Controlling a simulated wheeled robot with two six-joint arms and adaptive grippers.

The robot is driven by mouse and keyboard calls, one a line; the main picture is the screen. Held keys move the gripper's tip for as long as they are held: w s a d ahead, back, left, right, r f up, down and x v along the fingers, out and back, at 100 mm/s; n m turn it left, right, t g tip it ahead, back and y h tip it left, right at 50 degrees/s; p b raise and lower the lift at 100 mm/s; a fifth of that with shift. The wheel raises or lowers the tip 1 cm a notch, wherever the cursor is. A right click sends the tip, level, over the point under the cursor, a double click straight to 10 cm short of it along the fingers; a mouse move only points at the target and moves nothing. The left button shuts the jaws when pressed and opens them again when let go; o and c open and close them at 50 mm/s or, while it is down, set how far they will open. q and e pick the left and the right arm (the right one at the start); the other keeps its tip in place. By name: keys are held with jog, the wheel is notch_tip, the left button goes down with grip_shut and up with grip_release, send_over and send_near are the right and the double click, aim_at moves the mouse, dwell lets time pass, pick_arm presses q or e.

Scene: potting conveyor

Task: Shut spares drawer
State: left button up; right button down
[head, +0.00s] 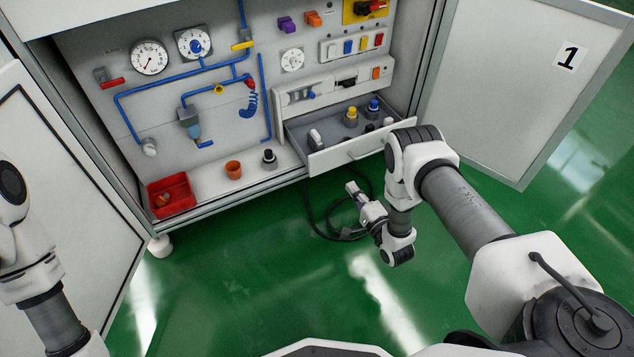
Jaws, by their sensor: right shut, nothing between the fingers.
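The spares drawer (325,162) is pulled out at the lower right of the open cabinet. Its light front panel faces me, with a bar handle on it. Small parts stand inside, among them a yellow-topped one (351,117) and a blue-topped one (373,109). My right gripper (351,187) is shut and empty, in front of and below the drawer front in the picture, apart from it. My left arm shows at the left edge, but its gripper is out of view.
The cabinet's right door (510,85), marked 1, and its left door (75,190) stand open. A red bin (172,208), an orange cup (233,170) and a dark-topped part (269,158) sit on the cabinet floor. A black cable (316,215) lies below the drawer on green floor.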

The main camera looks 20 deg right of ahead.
aim_at(325, 152)
jog(key=w+b, duration=0.2)
jog(key=w, duration=0.2)
jog(key=w+b, duration=0.2)
jog(key=w, duration=0.2)
jog(key=w+a+b, duration=0.1)
jog(key=w+b, duration=0.2)
jog(key=w, duration=0.2)
jog(key=shift+a+f, duration=0.1)
jog(key=shift+f, duration=0.2)
jog(key=shift+w+r, duration=0.15)
jog(key=shift+w, duration=0.2)
jog(key=shift+r, duration=0.1)
